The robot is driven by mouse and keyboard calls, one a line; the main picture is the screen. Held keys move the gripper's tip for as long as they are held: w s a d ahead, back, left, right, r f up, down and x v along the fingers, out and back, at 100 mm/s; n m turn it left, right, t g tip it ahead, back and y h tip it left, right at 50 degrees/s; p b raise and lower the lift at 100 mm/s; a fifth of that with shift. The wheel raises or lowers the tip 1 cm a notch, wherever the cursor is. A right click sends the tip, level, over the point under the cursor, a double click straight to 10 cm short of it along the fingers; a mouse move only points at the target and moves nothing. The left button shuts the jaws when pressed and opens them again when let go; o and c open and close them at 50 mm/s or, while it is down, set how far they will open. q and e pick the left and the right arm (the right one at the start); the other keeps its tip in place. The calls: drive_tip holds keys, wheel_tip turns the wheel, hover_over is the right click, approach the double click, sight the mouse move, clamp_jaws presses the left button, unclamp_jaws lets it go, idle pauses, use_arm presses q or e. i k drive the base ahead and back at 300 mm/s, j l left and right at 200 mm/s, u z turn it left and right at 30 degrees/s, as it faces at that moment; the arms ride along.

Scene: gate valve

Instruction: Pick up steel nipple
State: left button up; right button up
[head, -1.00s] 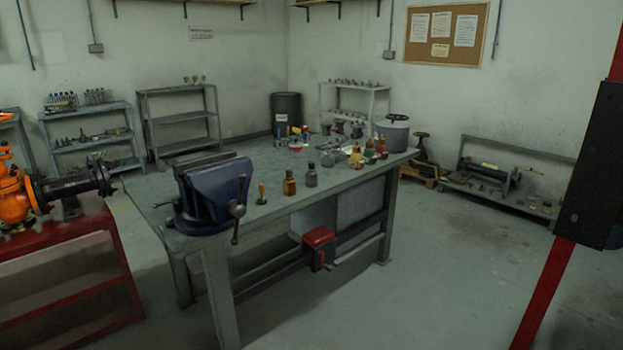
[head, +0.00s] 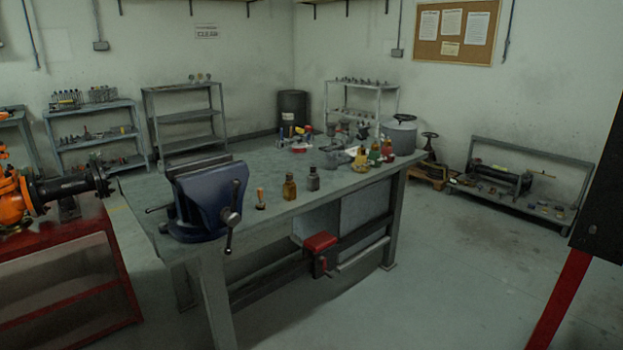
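I cannot make out a steel nipple for certain in the head view. Small metal parts stand and lie on the grey shelf unit (head: 92,137) at the back left, on the rack (head: 362,100) by the back corner and on the low rack (head: 520,185) at the right. They are too small to tell apart. The grey workbench (head: 245,160) in the middle carries a blue vise (head: 208,200), several bottles and a cluster of small items at its far end. Neither of my grippers is in view.
A red cabinet (head: 70,275) with an orange valve (head: 12,195) stands at the left. An empty-looking grey shelf (head: 185,118) and a dark drum (head: 292,110) stand along the back wall. A red post (head: 560,300) rises at the right. The floor right of the bench is clear.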

sight(313, 179)
drive_tip(key=i+l+u, duration=0.1)
drive_tip(key=i+l, duration=0.25)
drive_tip(key=i+l+u, duration=0.15)
drive_tip(key=i+l, duration=0.25)
drive_tip(key=i+l+u, duration=0.1)
drive_tip(key=i+l, duration=0.3)
drive_tip(key=i+l+u, duration=0.1)
drive_tip(key=i+l, duration=0.35)
drive_tip(key=i+l+u, duration=0.1)
drive_tip(key=i+l, duration=0.25)
drive_tip(key=l, duration=0.15)
drive_tip(key=i+l+u, duration=0.15)
drive_tip(key=i+l, duration=0.2)
drive_tip(key=l, duration=0.15)
drive_tip(key=i+l+u, duration=0.1)
drive_tip(key=i+l, duration=0.2)
drive_tip(key=l, duration=0.25)
drive_tip(key=i+l+u, duration=0.1)
drive_tip(key=i+l, duration=0.2)
drive_tip(key=l, duration=0.3)
